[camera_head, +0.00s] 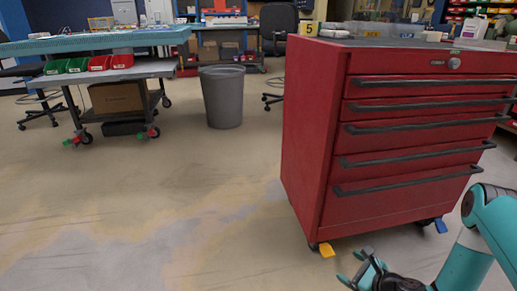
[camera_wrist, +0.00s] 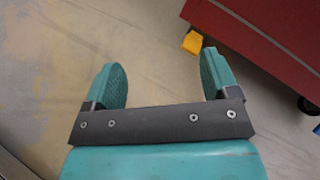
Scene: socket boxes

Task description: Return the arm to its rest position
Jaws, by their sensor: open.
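My gripper (camera_head: 358,268) is at the bottom right in the head view, low in front of the red tool cabinet and apart from it. My teal arm comes in from the right edge. In the wrist view the two teal fingers of my gripper (camera_wrist: 164,82) stand wide apart with only bare floor between them. It is open and empty.
The red tool cabinet (camera_head: 400,139) stands on casters with yellow and blue pedals. A grey bin (camera_head: 222,97) stands behind on the left. A wheeled workbench (camera_head: 85,43) with red and green trays is at the left. The floor (camera_head: 150,200) between is clear.

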